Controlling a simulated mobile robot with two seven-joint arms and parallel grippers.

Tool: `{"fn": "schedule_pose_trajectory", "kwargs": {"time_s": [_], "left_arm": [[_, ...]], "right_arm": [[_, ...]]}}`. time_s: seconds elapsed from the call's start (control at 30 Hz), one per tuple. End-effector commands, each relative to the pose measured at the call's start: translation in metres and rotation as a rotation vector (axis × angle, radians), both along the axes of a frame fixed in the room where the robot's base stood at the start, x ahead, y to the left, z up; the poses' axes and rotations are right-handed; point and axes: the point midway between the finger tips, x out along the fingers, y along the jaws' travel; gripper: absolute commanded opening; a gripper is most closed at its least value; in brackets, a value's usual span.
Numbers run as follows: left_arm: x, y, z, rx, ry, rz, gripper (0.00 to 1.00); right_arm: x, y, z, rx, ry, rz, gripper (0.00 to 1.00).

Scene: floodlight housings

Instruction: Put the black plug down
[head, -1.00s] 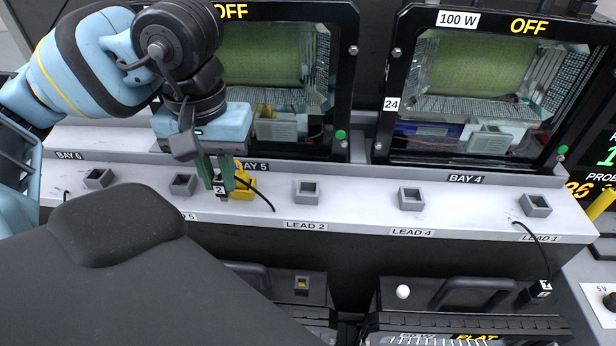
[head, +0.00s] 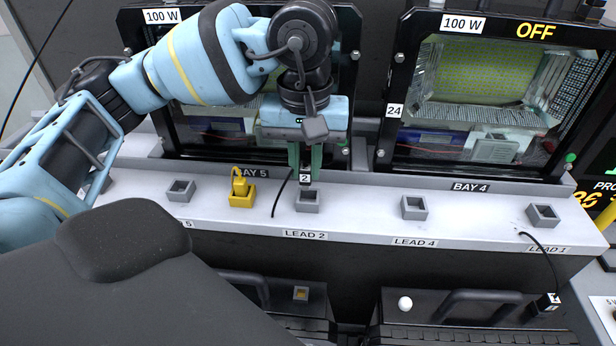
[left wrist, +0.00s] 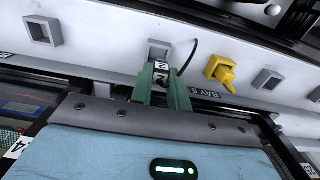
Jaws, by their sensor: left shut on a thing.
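The black plug (head: 305,179) has a white "2" label and a black cable. My left gripper (head: 305,166) has green fingers and is shut on it. The plug is upright at the grey square holder (head: 307,200) behind the LEAD 2 label (head: 305,235). Its lower end meets or overlaps the holder's back edge in the picture; I cannot tell whether it is inside. In the left wrist view the plug (left wrist: 161,68) is between the fingers (left wrist: 161,88), right against the grey holder (left wrist: 159,45). My right gripper is not in view.
A yellow socket (head: 242,200) with a yellow plug stands left of the holder. Empty grey holders (head: 414,208) (head: 181,191) line the white ledge (head: 360,215). Floodlight housings (head: 490,80) rise behind.

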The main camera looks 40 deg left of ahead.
Motion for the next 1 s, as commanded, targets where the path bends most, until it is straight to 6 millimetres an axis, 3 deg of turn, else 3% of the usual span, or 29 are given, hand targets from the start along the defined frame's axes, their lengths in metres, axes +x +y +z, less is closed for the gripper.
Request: {"fn": "schedule_pose_trajectory", "kwargs": {"time_s": [0.23,0.7,0.73,0.8,0.87,1.0], "left_arm": [[0.003,-0.001,-0.037,0.0,0.005,0.002,0.0],[0.003,-0.002,-0.041,-0.001,0.002,0.001,0.0],[0.003,-0.002,-0.04,-0.001,0.001,0.001,0.21],[0.003,-0.002,-0.04,-0.001,-0.001,0.001,0.3],[0.003,-0.002,-0.04,-0.001,-0.001,0.001,0.38],[0.003,-0.002,-0.039,-0.001,-0.001,0.002,0.39]], "right_arm": [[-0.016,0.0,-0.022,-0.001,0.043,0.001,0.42],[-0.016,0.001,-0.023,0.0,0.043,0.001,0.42],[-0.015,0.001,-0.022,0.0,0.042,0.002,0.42],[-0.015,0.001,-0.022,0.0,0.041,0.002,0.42],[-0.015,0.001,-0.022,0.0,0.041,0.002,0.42],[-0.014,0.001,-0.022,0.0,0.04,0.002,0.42]]}}
